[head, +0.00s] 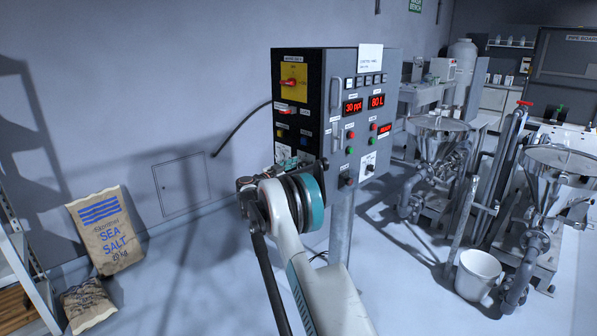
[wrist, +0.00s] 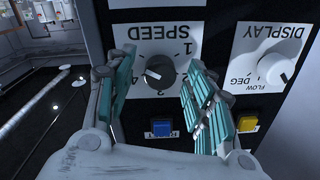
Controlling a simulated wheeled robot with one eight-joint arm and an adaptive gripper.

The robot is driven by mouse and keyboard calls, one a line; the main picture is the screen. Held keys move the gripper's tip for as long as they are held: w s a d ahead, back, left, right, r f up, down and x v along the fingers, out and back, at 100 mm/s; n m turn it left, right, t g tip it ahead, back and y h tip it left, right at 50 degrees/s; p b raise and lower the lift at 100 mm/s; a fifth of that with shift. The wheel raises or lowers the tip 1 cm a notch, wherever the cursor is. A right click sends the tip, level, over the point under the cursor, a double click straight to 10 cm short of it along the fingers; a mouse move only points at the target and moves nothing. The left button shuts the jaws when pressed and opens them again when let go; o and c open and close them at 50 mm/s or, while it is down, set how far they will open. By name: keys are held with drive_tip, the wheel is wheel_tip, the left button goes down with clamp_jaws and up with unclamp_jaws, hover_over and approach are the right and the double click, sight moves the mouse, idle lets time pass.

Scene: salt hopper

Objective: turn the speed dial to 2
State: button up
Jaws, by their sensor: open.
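The speed dial (wrist: 161,73) is a round dark knob on a white plate with "SPEED" printed above it, upside down in the wrist view. Its white mark points left in that view, and a "1" shows at upper right; the other numerals are partly hidden or hard to read. My gripper (wrist: 157,64) is open, with one teal-padded finger on each side of the dial. Gaps show between the knob and both fingers. In the head view my gripper (head: 246,188) is at the lower part of the control cabinet (head: 327,120), and my arm hides the dial.
A display knob (wrist: 275,70) is right of the dial in the wrist view. A blue button (wrist: 162,127) and a yellow button (wrist: 246,122) are close to my fingers.

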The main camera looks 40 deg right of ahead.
drive_tip(key=shift+d, duration=0.35)
drive_tip(key=c, duration=1.1)
drive_tip(key=shift+n, duration=0.3)
